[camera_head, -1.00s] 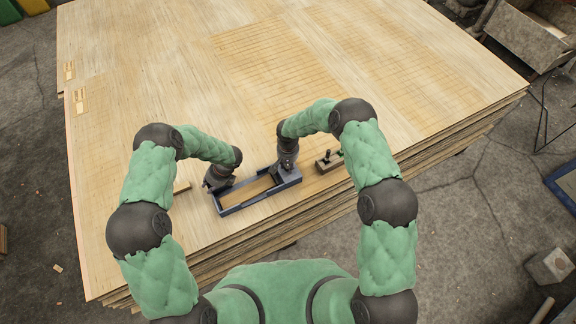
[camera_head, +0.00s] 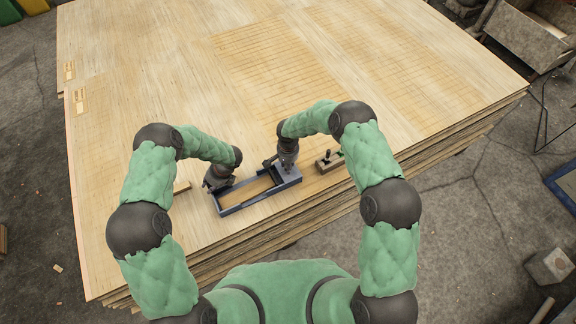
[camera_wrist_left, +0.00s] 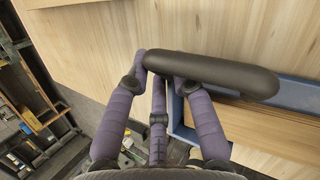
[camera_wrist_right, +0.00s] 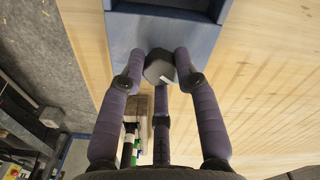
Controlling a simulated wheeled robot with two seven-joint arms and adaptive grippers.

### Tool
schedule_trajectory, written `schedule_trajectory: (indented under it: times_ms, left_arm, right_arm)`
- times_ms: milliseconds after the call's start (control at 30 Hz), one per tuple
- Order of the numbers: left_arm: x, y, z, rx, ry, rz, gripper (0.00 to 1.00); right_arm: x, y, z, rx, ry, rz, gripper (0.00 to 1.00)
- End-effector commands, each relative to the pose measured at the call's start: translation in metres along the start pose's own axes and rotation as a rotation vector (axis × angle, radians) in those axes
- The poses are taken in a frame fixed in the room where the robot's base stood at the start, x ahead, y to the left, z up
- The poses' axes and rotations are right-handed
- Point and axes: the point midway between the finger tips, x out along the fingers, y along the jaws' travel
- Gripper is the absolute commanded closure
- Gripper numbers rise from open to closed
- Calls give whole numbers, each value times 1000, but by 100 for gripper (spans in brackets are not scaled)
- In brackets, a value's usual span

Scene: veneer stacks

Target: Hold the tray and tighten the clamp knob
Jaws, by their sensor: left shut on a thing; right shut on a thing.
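The blue tray (camera_head: 258,201) lies on the veneer stack near its front edge; its long frame has an open middle showing wood colour. My left gripper (camera_head: 214,184) is at the tray's left end. In the left wrist view its fingers are shut on a dark rounded handle (camera_wrist_left: 215,74) beside the tray's blue wall (camera_wrist_left: 298,95). My right gripper (camera_head: 286,168) is over the tray's right end. In the right wrist view its fingers close around a dark grey clamp knob (camera_wrist_right: 160,66) with a white mark, on the tray's blue end block (camera_wrist_right: 128,36).
A small wooden block with dark pegs (camera_head: 329,162) stands just right of the tray. A thin wood strip (camera_head: 182,187) lies left of my left gripper. The veneer stack (camera_head: 170,70) is wide and clear behind. Its front edge drops off close to the tray.

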Motion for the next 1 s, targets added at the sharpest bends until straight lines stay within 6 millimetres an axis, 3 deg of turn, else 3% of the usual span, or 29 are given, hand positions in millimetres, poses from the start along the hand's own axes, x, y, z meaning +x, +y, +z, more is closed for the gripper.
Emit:
schedule_trajectory:
  times_ms: [167,433,833,1000]
  left_arm:
    - [0,0,1,-2,-1,0,100]
    - [0,0,1,-2,-1,0,100]
    - [0,0,1,-2,-1,0,100]
    - [0,0,1,-2,-1,0,100]
  right_arm:
    - [0,0,0,34,0,1,91]
    - [0,1,0,273,-1,1,91]
    - [0,1,0,322,0,2,91]
    - [0,1,0,482,0,2,91]
